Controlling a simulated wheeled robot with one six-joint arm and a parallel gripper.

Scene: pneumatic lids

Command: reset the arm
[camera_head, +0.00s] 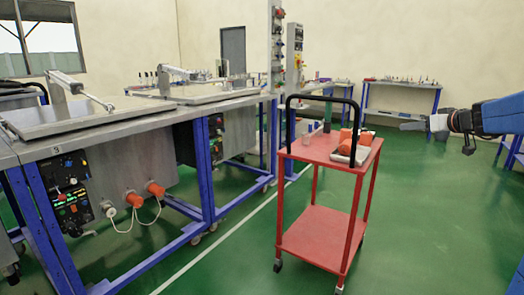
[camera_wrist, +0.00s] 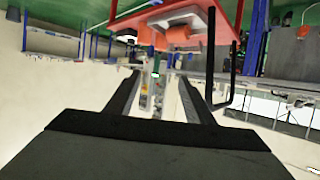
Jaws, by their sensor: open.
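My gripper (camera_head: 412,126) is at the right of the head view, reaching in from the right edge, level with the top of the red cart and apart from it. In the wrist view my gripper (camera_wrist: 155,82) shows two dark fingers spread apart with nothing between them. The wrist picture is upside down, with the red cart (camera_wrist: 215,47) at its top. The head view shows my blue and dark arm above open green floor. No object is held.
Steel benches with blue legs (camera_head: 209,180) line the left. Orange caps (camera_head: 135,199) hang on the near bench's front. Green floor is clear right of the cart.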

